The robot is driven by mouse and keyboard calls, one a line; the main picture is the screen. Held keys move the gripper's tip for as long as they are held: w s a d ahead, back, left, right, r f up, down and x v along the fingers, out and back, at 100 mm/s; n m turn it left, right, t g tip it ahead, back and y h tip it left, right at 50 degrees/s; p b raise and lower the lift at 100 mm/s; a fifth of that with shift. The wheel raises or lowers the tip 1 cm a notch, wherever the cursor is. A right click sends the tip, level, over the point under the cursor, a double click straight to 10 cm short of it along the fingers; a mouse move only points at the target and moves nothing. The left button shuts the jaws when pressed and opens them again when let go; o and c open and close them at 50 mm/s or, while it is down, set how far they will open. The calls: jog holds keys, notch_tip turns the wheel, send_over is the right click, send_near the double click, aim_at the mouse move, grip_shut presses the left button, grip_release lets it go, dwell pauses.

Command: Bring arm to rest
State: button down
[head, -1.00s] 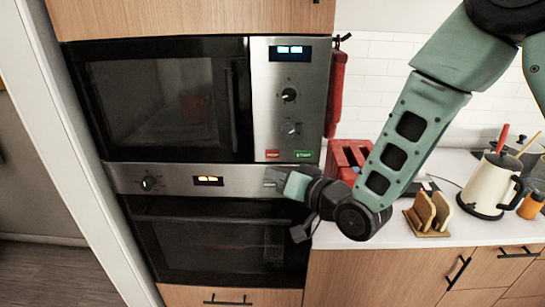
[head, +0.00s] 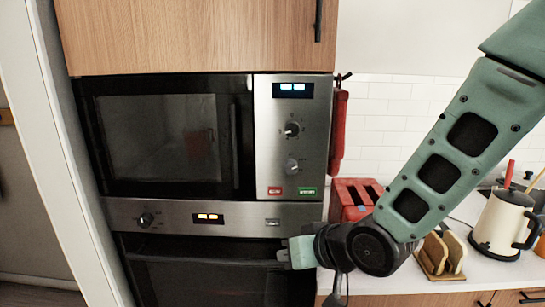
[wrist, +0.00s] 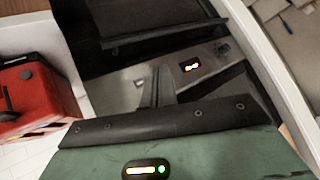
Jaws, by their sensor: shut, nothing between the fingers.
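My green arm comes in from the upper right of the head view and bends down at a black wrist joint. My gripper (head: 283,252) is small there, in front of the oven's upper edge and below the control panel. In the wrist view my gripper (wrist: 157,84) shows its two grey fingers close together at the middle, with nothing held between them. It appears to be apart from the oven front. The exact gap to the oven cannot be told.
The microwave (head: 160,137) sits above the oven (head: 215,280) in the cabinet. A red toaster (head: 352,196) stands on the counter close to my wrist. A toast rack (head: 440,255) and white kettle (head: 499,222) are farther right.

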jog(key=s+d+f+n+g+h+b, duration=0.1)
jog(key=s+d, duration=0.4)
jog(key=s, duration=0.5)
jog(key=s+d+f+n+g+h+b, duration=0.2)
jog(key=s+d+g+h, duration=0.3)
jog(key=s, duration=0.6)
jog(key=shift+s+d+n+g+b, duration=0.15)
jog(key=shift+d+n+g+b, duration=0.2)
jog(key=shift+g+b, duration=0.4)
